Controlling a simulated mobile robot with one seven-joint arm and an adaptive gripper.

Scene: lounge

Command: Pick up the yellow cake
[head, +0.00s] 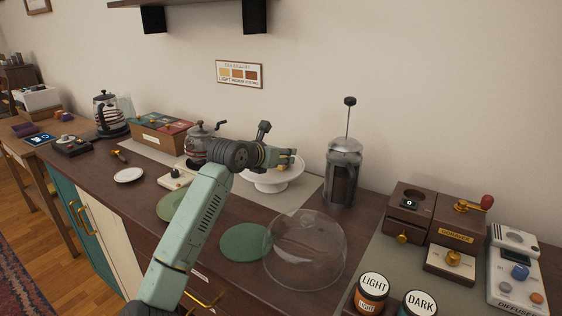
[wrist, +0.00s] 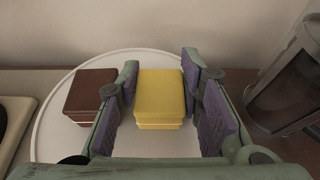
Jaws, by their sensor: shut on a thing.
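The yellow cake (wrist: 160,97) is a square block with a pale layer near its base, at the middle of the wrist view. My gripper (wrist: 160,75) has one finger on each side of it and is shut on it. The cake is on or just over the white cake stand (wrist: 52,128); I cannot tell whether it touches the plate. A brown cake (wrist: 90,92) sits on the stand to the left, outside the fingers. In the head view my gripper (head: 287,158) is over the white stand (head: 270,186) and hides most of the cakes.
A French press (head: 343,175) stands close to the right of the stand. A clear glass dome (head: 306,255) sits on the counter in front, beside a green round mat (head: 246,243). A kettle (head: 200,143) is behind my arm on the left. Wooden grinder boxes (head: 435,215) stand at the right.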

